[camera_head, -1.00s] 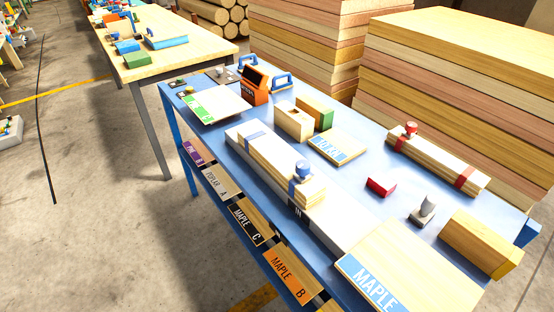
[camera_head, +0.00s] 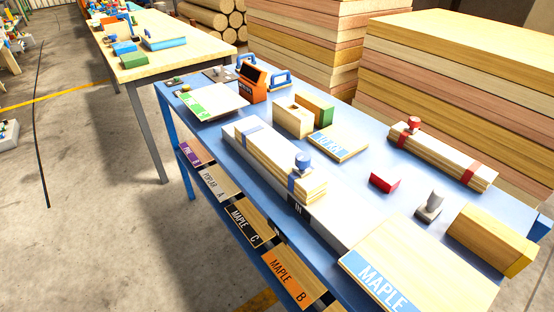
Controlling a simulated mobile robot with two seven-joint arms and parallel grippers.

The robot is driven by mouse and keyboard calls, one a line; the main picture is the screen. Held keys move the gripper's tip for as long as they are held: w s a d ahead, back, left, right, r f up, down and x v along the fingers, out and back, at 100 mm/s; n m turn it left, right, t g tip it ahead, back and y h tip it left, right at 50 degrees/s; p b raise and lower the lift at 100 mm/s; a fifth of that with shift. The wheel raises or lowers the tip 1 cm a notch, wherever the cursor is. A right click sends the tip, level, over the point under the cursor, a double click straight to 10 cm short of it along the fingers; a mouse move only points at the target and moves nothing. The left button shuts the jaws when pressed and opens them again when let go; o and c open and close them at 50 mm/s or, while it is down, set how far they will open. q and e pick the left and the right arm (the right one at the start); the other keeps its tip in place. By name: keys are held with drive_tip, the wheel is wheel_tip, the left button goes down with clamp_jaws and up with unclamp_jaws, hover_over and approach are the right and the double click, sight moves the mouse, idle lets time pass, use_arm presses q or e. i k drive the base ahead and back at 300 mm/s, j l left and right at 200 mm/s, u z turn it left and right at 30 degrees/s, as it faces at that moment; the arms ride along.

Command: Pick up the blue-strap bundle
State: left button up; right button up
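The blue-strap bundle (camera_head: 272,158) is a stack of pale wood strips with two blue straps and a blue knob on its near end. It lies on a long light-grey tray or board (camera_head: 337,226) marked "IN" along the blue table's front side. Nothing covers it. A similar bundle with red straps and a red knob (camera_head: 440,157) lies at the right rear of the table. Neither of my grippers shows in the head view.
On the blue table (camera_head: 374,199) are a maple board (camera_head: 436,262), a red block (camera_head: 384,181), a grey stamp-like piece (camera_head: 432,204), a wooden block (camera_head: 491,239), wooden boxes (camera_head: 292,119) and an orange device (camera_head: 252,85). Tall veneer stacks (camera_head: 455,85) stand behind. Floor at left is open.

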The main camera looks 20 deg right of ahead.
sight(309, 185)
drive_tip(key=z, duration=0.45)
drive_tip(key=i+j+z, duration=0.1)
drive_tip(key=z, duration=0.35)
drive_tip(key=j+z, duration=0.15)
drive_tip(key=z, duration=0.3)
drive_tip(key=j+z, duration=0.3)
drive_tip(key=j, duration=0.4)
drive_tip(key=j+z, duration=0.35)
drive_tip(key=j, duration=0.4)
drive_tip(key=k+j+z, duration=0.15)
drive_tip(key=j+z, duration=0.15)
drive_tip(key=j, duration=0.35)
drive_tip(key=k+j, duration=0.25)
drive_tip(key=j, duration=0.2)
drive_tip(key=k, duration=0.35)
drive_tip(key=i, duration=0.5)
